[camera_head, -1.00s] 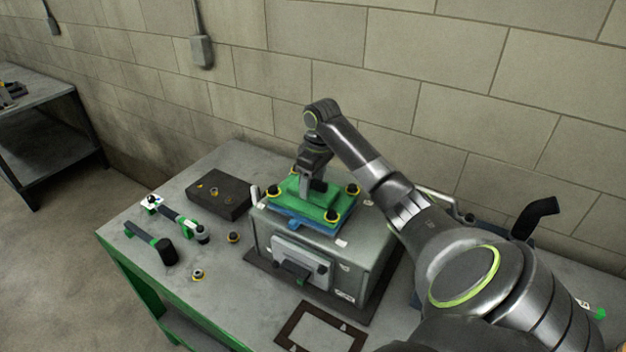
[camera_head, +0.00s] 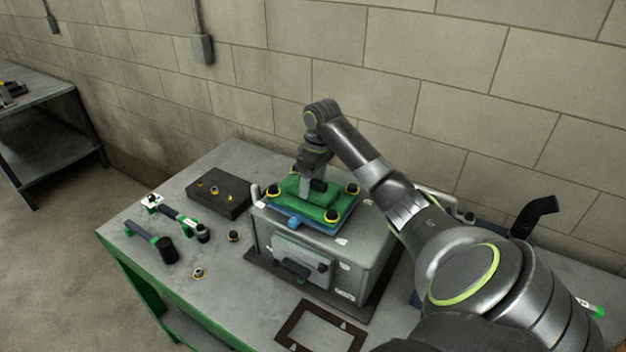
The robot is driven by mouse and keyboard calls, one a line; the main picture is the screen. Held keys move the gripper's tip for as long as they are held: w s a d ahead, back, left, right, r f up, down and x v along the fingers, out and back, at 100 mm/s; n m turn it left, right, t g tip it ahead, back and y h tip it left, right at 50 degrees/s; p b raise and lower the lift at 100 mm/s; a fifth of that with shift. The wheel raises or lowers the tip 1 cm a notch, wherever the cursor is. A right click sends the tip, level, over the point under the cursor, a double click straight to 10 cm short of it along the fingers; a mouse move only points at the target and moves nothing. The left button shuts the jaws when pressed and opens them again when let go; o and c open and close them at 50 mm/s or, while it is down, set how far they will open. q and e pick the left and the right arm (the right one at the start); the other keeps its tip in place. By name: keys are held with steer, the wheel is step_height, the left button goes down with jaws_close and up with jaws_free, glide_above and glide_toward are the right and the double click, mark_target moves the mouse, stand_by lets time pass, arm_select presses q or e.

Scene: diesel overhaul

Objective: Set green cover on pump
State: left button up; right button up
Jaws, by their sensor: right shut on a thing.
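The green cover (camera_head: 325,199) has a raised middle block and black knobs with yellow rings at its corners. It sits over a blue plate (camera_head: 294,222) on top of the grey pump housing (camera_head: 345,255). I cannot tell whether the cover is fully seated against the blue plate. My right gripper (camera_head: 309,188) points down onto the cover and is shut on its raised middle part. The gripper and wrist hide part of the cover's far side. My left gripper is not in view.
A dark block (camera_head: 219,193) with small fittings lies left of the housing. A black-headed mallet (camera_head: 166,248) and several small parts lie at the table's left. A dark rectangular frame (camera_head: 321,331) lies in front. A black bent pipe (camera_head: 535,216) stands at the right.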

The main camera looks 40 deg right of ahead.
steer(key=shift+f, duration=0.8)
stand_by(0.6)
steer(key=o, duration=1.3)
steer(key=shift+c, duration=0.2)
